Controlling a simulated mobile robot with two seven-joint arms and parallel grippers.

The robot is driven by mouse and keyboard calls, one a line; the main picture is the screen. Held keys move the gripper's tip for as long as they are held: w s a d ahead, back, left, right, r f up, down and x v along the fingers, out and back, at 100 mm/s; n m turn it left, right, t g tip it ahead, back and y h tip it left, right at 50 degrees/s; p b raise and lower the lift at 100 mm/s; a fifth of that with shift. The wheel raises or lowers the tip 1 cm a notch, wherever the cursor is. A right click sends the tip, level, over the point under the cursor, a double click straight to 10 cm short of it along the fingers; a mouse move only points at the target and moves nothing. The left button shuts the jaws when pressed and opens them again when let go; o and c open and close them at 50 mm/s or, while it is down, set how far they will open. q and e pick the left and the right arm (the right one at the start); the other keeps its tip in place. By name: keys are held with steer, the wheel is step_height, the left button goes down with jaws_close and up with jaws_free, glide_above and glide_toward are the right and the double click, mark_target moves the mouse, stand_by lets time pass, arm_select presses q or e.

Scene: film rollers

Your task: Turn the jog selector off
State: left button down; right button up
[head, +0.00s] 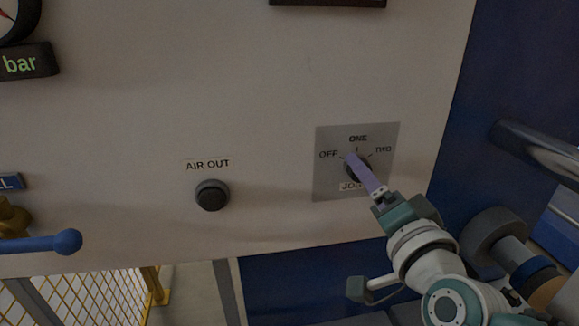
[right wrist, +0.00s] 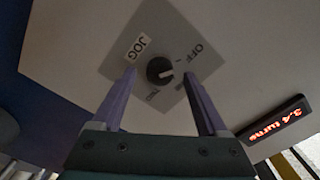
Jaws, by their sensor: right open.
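The jog selector is a round black knob (right wrist: 159,70) with a white pointer mark, on a grey square plate (head: 329,180) labelled OFF, ONE, TWO and JOG. In the right wrist view the mark seems to point between OFF and ONE; the ONE label is mostly hidden there by a finger. My right gripper (right wrist: 159,76) is open, its purple fingers on either side of the knob with clear gaps. Whether the tips reach the knob's depth I cannot tell. In the head view the fingers (head: 354,160) cover much of the knob. My left gripper is not in view.
A black AIR OUT button (head: 212,195) sits left of the plate. A blue-ended lever (head: 66,242) sticks out at lower left. A red-lit display (right wrist: 276,127) shows in the right wrist view. Yellow mesh fencing (head: 80,297) stands below the panel.

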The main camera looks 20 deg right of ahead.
steer(key=v, duration=0.8)
steer(key=shift+b, duration=0.4)
steer(key=shift+s+a, duration=0.1)
steer(key=shift+a, duration=0.05)
steer(key=s+a+f+n+g+y, duration=0.3)
steer(key=a+n+g+y, duration=0.35)
steer(key=a+n, duration=0.35)
steer(key=s+d+f+n+g+h, duration=0.15)
steer(key=s+n+g, duration=0.5)
steer(key=s, duration=0.75)
step_height(320, 180, up, 23)
steer(key=d+g+p, duration=0.1)
steer(key=p, duration=2.2)
steer(key=shift+m+h, duration=0.4)
steer(key=shift+m, duration=0.05)
steer(key=shift+s+d, duration=0.1)
